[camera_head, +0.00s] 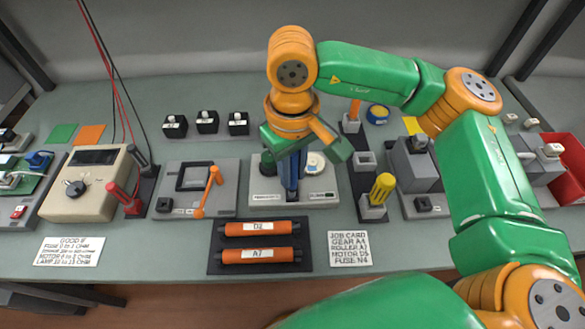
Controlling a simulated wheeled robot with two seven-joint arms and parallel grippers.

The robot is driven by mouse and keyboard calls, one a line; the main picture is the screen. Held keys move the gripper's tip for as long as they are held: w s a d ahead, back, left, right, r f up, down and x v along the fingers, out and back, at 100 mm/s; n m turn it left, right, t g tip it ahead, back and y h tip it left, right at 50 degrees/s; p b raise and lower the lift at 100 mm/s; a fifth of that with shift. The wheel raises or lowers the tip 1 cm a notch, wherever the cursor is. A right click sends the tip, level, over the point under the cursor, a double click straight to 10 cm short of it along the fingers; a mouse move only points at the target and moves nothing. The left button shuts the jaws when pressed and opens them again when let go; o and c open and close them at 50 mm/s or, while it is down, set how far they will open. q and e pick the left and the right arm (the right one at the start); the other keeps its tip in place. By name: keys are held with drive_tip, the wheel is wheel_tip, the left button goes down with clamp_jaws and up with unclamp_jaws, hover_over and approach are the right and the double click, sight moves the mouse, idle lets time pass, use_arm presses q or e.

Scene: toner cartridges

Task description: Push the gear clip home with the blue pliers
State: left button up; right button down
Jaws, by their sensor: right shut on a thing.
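My right gripper (293,147) reaches down over a light grey fixture (266,192) at the middle of the bench. It is shut on the blue pliers (291,177), which hang upright with their lower end at the fixture. I cannot tell whether the pliers touch it. A pale round part (315,162), perhaps the gear, sits on the fixture just right of the pliers. The gear clip cannot be made out; the gripper and pliers cover that area. My left gripper is not in view.
Two orange rollers (262,228) lie on a dark tray in front, beside a job card (349,248). A meter (92,183) and a fixture with an orange crank (208,190) stand left. A yellow-handled tool (381,188) and a red bin (571,167) are right.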

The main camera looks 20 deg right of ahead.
drive_tip(key=shift+s, duration=0.15)
wheel_tip(320, 180, up, 8)
drive_tip(key=p, duration=0.5)
drive_tip(key=shift+r+p, duration=0.15)
drive_tip(key=shift+p, duration=0.15)
